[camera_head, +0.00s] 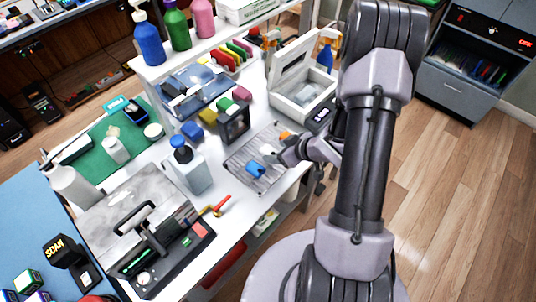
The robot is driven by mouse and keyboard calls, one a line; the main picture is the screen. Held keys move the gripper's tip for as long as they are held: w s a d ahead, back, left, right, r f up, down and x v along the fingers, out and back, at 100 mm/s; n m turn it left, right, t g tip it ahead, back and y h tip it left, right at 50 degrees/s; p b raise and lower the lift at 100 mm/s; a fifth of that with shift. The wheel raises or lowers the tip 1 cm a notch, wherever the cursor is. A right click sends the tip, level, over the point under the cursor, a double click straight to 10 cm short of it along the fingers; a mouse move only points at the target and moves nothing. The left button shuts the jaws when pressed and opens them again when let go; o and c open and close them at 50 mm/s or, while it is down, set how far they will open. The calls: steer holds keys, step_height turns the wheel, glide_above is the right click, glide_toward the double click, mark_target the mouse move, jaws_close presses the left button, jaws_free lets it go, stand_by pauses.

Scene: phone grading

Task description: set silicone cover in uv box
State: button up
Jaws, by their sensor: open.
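The likely UV box is an open white case (304,112) at the back right of the white table, with its lid (299,62) raised. My gripper (282,154) is open over the right side of a grey ribbed tray (240,158), in front of the box. On the tray lie a small blue piece (256,169), a white piece (266,150) close to my gripper, and an orange piece (286,135) just behind it. I cannot tell which piece is the silicone cover. My fingertips are small and partly hidden, and I see nothing held.
A dark holder (233,124) with a green piece stands left of the tray. A pump bottle (191,170) stands farther left. A small black device (319,118) sits before the box. Several bottles stand on the shelf (170,60) behind. The table's right edge is close to the tray.

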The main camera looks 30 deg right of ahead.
mark_target(270, 150)
steer(key=x, duration=0.1)
steer(key=b+x, duration=0.1)
steer(key=x, duration=0.1)
steer(key=b+x, duration=0.1)
steer(key=x, duration=0.1)
steer(key=shift+w+d+f, duration=0.15)
steer(key=shift+d+f, duration=0.1)
steer(key=shift+d, duration=0.1)
steer(key=shift+r, duration=0.15)
jaws_close()
